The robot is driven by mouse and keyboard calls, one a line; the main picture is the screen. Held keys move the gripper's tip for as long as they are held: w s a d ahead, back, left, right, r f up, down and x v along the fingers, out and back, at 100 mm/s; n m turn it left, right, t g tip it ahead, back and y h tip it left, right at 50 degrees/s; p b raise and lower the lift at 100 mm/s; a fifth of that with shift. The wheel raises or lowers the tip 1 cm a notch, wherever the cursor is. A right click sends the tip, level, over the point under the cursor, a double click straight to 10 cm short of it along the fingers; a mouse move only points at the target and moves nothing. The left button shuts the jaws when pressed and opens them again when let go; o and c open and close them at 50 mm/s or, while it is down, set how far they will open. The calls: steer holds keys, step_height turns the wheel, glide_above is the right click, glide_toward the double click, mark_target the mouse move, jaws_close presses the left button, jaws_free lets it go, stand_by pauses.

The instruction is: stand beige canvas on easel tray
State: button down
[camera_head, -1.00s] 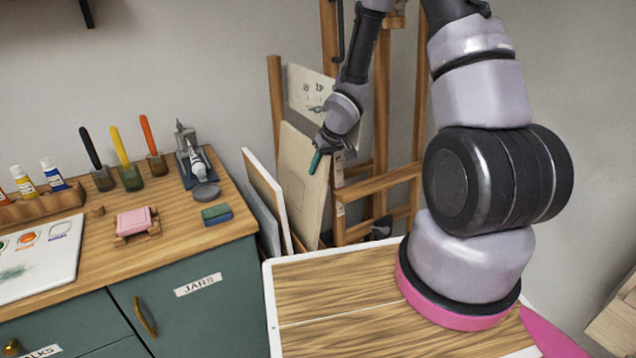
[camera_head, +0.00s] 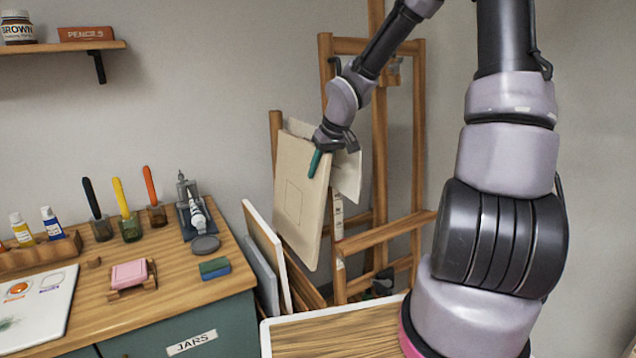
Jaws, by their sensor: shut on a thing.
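The beige canvas (camera_head: 294,215) hangs upright and slightly tilted from my gripper (camera_head: 318,162), to the left of the easel. My gripper is shut on the canvas's upper right edge, with a teal fingertip showing on its front face. The canvas's lower edge appears raised above the slatted wood below it. The wooden easel (camera_head: 378,130) stands behind and to the right. Its lower crossbar (camera_head: 388,231) shows, but I cannot tell which part is the tray. A pale sheet or board (camera_head: 347,175) shows behind the canvas and gripper.
A white-edged panel (camera_head: 266,250) and a grey panel (camera_head: 262,277) lean beside the cabinet. A wall shelf (camera_head: 60,48) is at upper left. Bare wall lies above the counter.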

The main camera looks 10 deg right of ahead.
steer(key=shift+r, duration=2.85)
